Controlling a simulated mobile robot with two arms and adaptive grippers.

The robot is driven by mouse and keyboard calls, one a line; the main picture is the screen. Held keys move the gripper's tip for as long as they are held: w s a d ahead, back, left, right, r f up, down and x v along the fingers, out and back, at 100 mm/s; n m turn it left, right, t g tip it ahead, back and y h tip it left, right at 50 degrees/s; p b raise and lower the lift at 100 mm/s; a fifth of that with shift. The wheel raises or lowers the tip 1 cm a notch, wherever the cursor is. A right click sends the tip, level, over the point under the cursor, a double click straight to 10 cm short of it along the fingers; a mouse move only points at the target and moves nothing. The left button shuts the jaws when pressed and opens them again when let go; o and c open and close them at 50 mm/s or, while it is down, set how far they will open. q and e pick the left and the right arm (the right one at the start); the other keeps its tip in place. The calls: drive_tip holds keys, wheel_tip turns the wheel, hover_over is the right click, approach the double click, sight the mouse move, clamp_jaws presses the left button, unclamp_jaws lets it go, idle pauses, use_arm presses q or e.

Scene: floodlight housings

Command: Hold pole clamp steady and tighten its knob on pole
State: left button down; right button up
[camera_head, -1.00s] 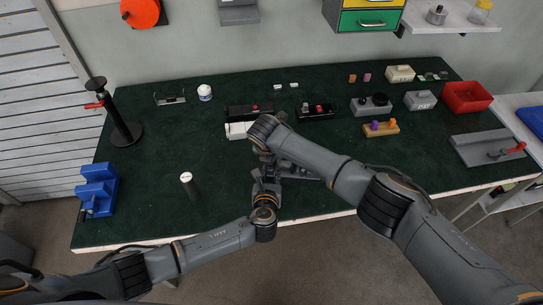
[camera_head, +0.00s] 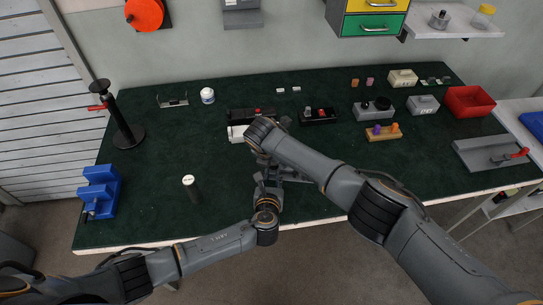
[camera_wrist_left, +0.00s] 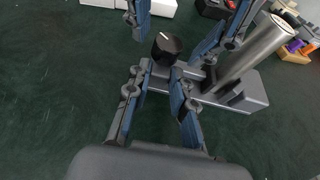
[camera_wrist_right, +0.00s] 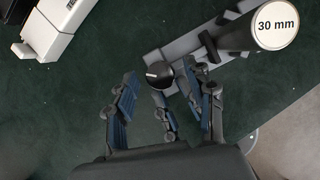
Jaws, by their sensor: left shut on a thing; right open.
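The black clamp knob (camera_wrist_left: 167,46) with a white mark stands beside the silver pole (camera_wrist_left: 252,50) in the left wrist view. The knob also shows in the right wrist view (camera_wrist_right: 159,74), where the pole's top label (camera_wrist_right: 277,27) reads "30 mm". The pole stands on a grey base (camera_wrist_left: 251,94). My left gripper (camera_wrist_left: 161,72) is shut on the pole clamp, whose body is mostly hidden by the fingers. My right gripper (camera_wrist_right: 160,76) is open, its fingers on either side of the knob; I cannot tell whether they touch it. In the head view my arms hide most of this.
Black boxes (camera_head: 318,116) lie just behind my grippers. A red bin (camera_head: 470,101) and a grey plate (camera_head: 490,152) are at the right.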

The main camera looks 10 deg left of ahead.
drive_tip(key=v, duration=1.1)
drive_tip(key=shift+r, duration=0.35)
drive_tip(key=shift+s, duration=0.15)
drive_tip(key=w+f+n, duration=0.1)
drive_tip(key=f, duration=0.2)
drive_tip(key=w+f+n+y, duration=0.1)
drive_tip(key=w+f+n, duration=0.1)
drive_tip(key=f, duration=0.2)
drive_tip(key=w+d+f+n+y, duration=0.1)
drive_tip(key=f+n, duration=0.1)
drive_tip(key=f, duration=0.2)
drive_tip(key=shift+w, duration=0.15)
drive_tip(key=shift+c, duration=0.4)
clamp_jaws()
